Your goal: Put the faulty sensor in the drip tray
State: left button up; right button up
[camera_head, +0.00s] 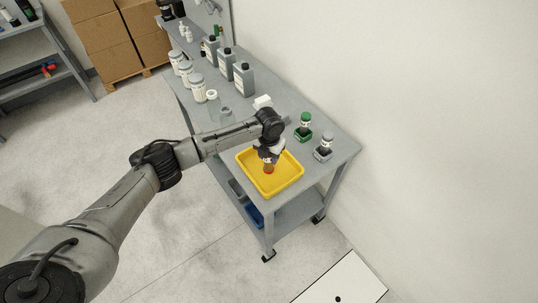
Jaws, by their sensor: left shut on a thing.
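The yellow drip tray (292,181) lies on the near end of the grey workbench. My left gripper (268,164) points down over the middle of the tray. It is shut on a small sensor with a brownish-red lower end (268,170), which I take to be the faulty sensor. Most of the sensor is hidden by the fingers. I cannot tell whether its lower end touches the tray floor. My right gripper does not show.
A green-topped sensor (305,120) and a grey-topped one (326,141) stand in small holders right of the tray. Several grey bottles (244,77) and white jars (198,88) stand farther back. A wall runs along the bench's right side.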

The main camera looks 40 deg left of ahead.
pick_arm(q)
jog(key=shift+f, duration=0.1)
jog(key=o, duration=1)
